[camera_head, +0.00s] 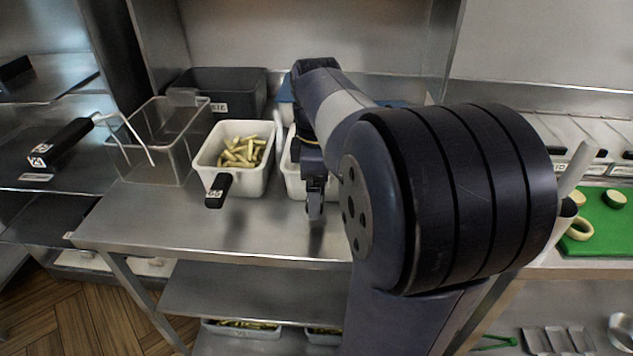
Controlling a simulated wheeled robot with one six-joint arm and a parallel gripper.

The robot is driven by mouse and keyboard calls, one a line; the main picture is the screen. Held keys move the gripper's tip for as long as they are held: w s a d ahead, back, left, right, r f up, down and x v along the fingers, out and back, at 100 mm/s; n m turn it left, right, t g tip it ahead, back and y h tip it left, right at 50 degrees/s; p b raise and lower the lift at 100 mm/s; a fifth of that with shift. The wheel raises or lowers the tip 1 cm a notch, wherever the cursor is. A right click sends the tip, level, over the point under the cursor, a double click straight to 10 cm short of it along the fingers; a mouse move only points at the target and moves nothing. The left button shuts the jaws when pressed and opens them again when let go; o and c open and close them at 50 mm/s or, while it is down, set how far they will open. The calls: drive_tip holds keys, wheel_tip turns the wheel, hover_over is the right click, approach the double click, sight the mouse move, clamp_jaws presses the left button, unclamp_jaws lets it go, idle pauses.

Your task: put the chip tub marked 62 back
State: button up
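A white tub (208,160) with pale cut chips in it stands on the steel counter. Its black handle (218,190) points to the front and bears a small label that I cannot read. A second white tub (292,178) stands just right of it, mostly hidden by my arm; its contents and any mark are hidden. I cannot tell which tub is marked 62. My gripper (315,205) points down at the front of the second tub, over the counter. I see its fingers edge-on and cannot tell whether they are apart or hold a handle.
A wire-handled fry basket (155,150) stands left of the chip tub, and a black labelled bin (240,90) behind. Chip trays (242,330) sit on the lower shelf. A green board (600,230) is at right. The counter front (170,222) is clear.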

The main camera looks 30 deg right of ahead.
drive_tip(key=shift+r, duration=0.1)
wheel_tip(320, 180, up, 11)
drive_tip(key=p, duration=0.2)
drive_tip(key=shift+s+f, duration=0.1)
drive_tip(key=shift+f, duration=0.1)
wheel_tip(320, 180, down, 11)
drive_tip(key=shift+r+b, duration=0.1)
drive_tip(key=shift+b, duration=0.95)
drive_tip(key=shift+r, duration=0.35)
